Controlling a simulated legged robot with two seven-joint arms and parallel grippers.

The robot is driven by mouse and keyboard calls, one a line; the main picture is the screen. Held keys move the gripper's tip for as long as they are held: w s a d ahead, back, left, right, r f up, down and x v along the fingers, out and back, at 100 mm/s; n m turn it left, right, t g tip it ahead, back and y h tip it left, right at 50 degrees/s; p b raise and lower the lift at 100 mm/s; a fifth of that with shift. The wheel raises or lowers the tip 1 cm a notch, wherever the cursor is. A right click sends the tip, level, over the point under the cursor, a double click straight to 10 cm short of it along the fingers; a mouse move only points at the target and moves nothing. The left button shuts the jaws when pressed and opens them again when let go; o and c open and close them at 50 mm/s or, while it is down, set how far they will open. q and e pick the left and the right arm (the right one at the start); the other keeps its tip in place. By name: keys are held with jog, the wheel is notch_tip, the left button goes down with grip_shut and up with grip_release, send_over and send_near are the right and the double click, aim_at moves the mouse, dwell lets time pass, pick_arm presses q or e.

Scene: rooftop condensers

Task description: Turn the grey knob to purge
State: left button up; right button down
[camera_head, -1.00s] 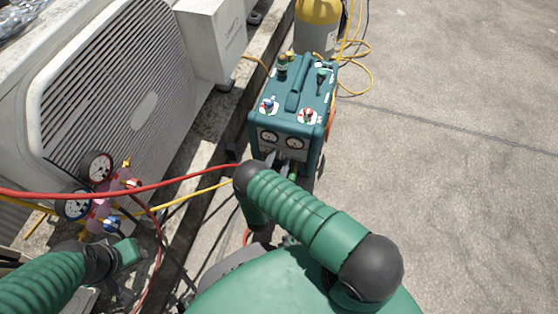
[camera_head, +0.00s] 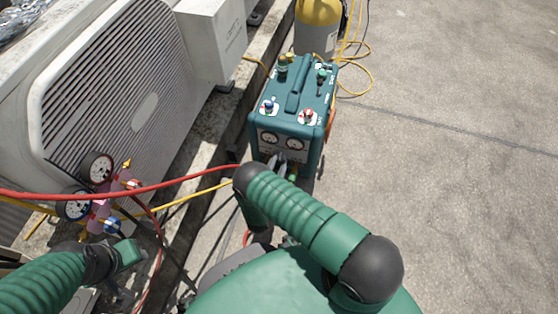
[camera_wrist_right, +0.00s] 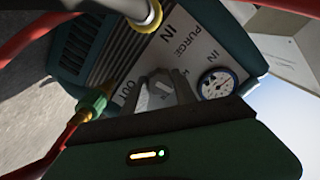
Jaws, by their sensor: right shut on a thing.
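The teal recovery machine (camera_head: 287,110) stands on the roof with two gauges on its front. In the right wrist view its panel (camera_wrist_right: 190,48) reads IN, PURGE and OUT, beside a round gauge (camera_wrist_right: 217,83). My right gripper (camera_head: 277,162) is at the lower front of the machine. In the wrist view its grey fingers (camera_wrist_right: 161,90) are shut on the grey knob, which they mostly cover, so its pointing direction is unclear. My left gripper (camera_head: 127,254) is at lower left, below the manifold; its jaws cannot be made out.
A pink gauge manifold (camera_head: 101,212) with red and yellow hoses is at the left, before a large condenser (camera_head: 120,90). A red hose (camera_head: 175,184) crosses in front of me. A brass and green fitting (camera_wrist_right: 97,101) is close to the right gripper.

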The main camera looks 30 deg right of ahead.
jog(key=shift+s+f+n, duration=0.1)
jog(key=shift+s+n, duration=0.05)
jog(key=shift+n, duration=7.85)
jog(key=c, duration=1)
grip_release()
